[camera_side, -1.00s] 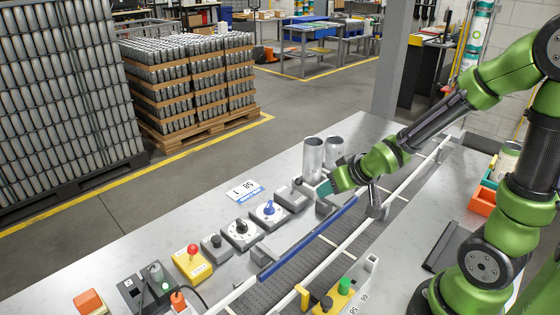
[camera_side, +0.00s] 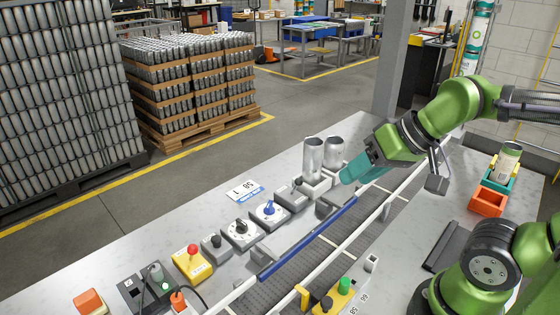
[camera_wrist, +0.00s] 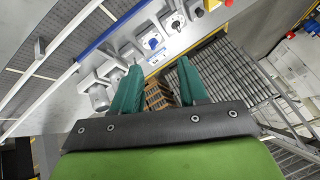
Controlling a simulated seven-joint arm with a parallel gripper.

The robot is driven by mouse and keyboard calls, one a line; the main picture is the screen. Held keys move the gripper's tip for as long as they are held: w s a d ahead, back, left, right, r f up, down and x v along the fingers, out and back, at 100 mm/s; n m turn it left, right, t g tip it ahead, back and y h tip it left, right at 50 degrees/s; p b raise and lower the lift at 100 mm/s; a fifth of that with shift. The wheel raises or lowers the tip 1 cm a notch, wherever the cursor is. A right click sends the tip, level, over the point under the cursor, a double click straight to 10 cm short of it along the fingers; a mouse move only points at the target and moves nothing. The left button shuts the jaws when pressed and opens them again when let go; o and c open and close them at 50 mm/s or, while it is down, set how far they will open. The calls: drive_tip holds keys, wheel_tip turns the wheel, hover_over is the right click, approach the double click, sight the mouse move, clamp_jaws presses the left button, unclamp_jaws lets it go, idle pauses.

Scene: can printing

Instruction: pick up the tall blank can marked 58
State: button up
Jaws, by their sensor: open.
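Two tall, plain silver cans stand upright side by side in grey holders in the side view: a left can (camera_side: 313,158) and a right can (camera_side: 335,153). I cannot read a number on either. A white card (camera_side: 245,190) reading 58 lies on the bench to their left. My gripper (camera_side: 346,174) has teal fingers and is just right of the cans, close to the right one and apparently not gripping it. In the wrist view the fingers (camera_wrist: 158,77) are spread with nothing between them.
A conveyor with a blue rail (camera_side: 308,238) runs along the bench beside the holders. A blue-knob dial (camera_side: 268,210) and a red-button box (camera_side: 193,262) stand left of it. An orange bin (camera_side: 488,200) is at the right.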

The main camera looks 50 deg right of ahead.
drive_tip(key=o, duration=0.9)
drive_tip(key=n+g+h, duration=0.2)
drive_tip(key=g+h, duration=0.1)
approach(315, 141)
drive_tip(key=x, duration=0.9)
drive_tip(key=shift+f, duration=0.1)
drive_tip(key=shift+a+x, duration=0.2)
drive_tip(key=shift+x, duration=2.35)
